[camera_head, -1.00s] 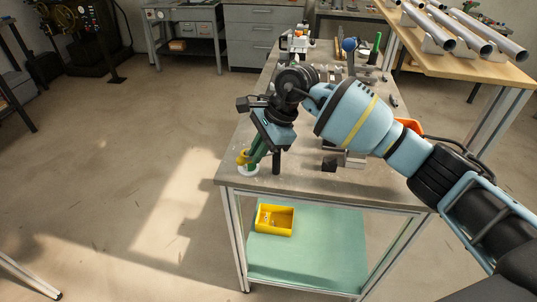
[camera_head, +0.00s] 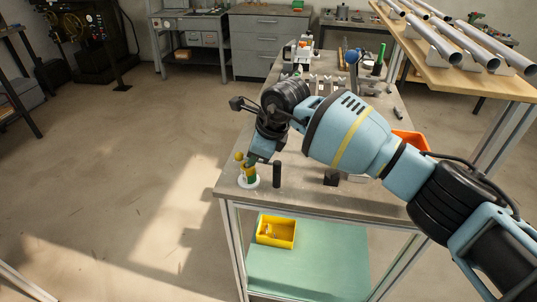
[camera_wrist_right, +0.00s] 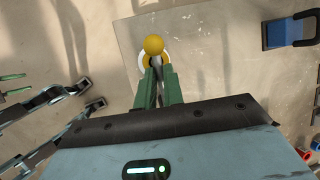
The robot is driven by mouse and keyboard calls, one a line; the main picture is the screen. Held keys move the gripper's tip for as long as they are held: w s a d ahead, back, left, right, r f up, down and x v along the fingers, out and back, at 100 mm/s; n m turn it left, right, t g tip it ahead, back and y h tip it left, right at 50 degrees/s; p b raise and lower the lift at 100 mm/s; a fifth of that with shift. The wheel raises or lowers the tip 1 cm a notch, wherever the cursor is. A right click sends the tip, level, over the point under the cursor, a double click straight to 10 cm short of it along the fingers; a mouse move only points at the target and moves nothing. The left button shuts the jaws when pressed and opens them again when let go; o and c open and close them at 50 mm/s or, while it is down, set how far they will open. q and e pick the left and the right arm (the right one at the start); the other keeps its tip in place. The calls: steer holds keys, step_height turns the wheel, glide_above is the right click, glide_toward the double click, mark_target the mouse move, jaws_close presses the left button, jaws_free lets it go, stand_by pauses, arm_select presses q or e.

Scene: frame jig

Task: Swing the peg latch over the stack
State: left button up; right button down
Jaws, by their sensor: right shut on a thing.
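My right gripper (camera_head: 248,168) hangs over the near left corner of the workbench. Its green fingers (camera_wrist_right: 161,88) are shut on the peg latch, a slim grey piece between them. A yellow ball knob (camera_head: 239,157) shows just left of the fingers. In the right wrist view the knob (camera_wrist_right: 153,44) is beyond the fingertips. A round white base (camera_head: 248,182) with yellow on it is below the fingers. The fingers hide much of what stands on it, so I cannot tell how the latch sits against the stack. My left gripper is not in view in the head picture.
A black upright post (camera_head: 277,174) stands just right of the white base. A small dark block (camera_head: 331,177) and an orange bin (camera_head: 411,141) are further right. A yellow tray (camera_head: 276,231) lies on the lower shelf. The front left bench edge is close.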

steer(key=shift+w+r, duration=0.1)
steer(key=shift+r, duration=0.05)
steer(key=c, duration=1.5)
jaws_free()
steer(key=v, duration=0.7)
steer(key=shift+r, duration=0.3)
steer(key=shift+d, duration=0.1)
